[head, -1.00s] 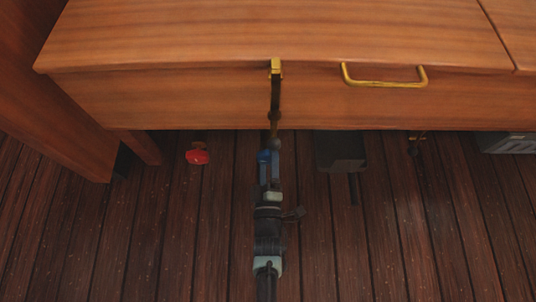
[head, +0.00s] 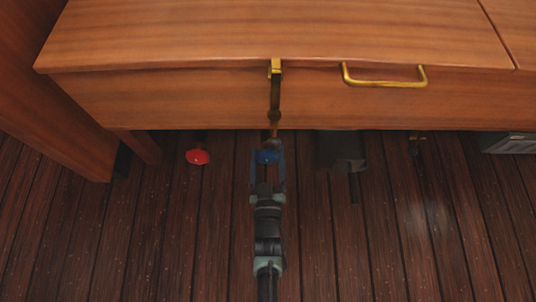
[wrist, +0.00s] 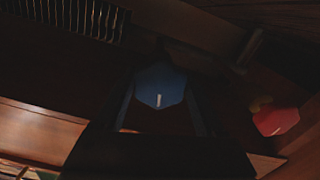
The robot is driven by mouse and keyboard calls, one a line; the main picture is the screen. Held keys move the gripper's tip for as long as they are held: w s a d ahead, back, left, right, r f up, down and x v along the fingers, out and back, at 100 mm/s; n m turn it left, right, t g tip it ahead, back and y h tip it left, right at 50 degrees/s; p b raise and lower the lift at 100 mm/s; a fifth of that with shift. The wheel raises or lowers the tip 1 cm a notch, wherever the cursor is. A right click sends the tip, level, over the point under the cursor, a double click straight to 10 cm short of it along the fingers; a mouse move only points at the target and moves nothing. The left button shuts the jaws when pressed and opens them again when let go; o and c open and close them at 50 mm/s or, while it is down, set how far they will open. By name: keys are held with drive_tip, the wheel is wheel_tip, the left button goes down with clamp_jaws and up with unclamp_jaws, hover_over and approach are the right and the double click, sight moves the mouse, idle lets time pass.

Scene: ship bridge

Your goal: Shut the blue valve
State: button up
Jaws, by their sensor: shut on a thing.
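The blue valve (head: 268,157) is under the front edge of the wooden desk, partly hidden by my gripper. In the wrist view it shows as a blue knob (wrist: 160,84) with a short white mark on its face. My gripper (head: 268,162) reaches forward under the desk, with one finger on each side of the blue knob. In the wrist view the two fingers (wrist: 160,108) also flank the knob, and my gripper is shut on it.
A red knob (head: 197,157) is to the left under the desk, also in the wrist view (wrist: 276,121). The wooden desk (head: 200,95) overhangs my arm and has a brass handle (head: 385,83). A dark box (head: 340,150) is to the right. The plank floor in front is clear.

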drive_tip(key=shift+s+m, duration=0.1)
drive_tip(key=shift+m, duration=1.2)
drive_tip(key=o, duration=1.3)
drive_tip(key=s+p, duration=0.5)
drive_tip(key=s, duration=0.8)
drive_tip(key=shift+w, duration=0.1)
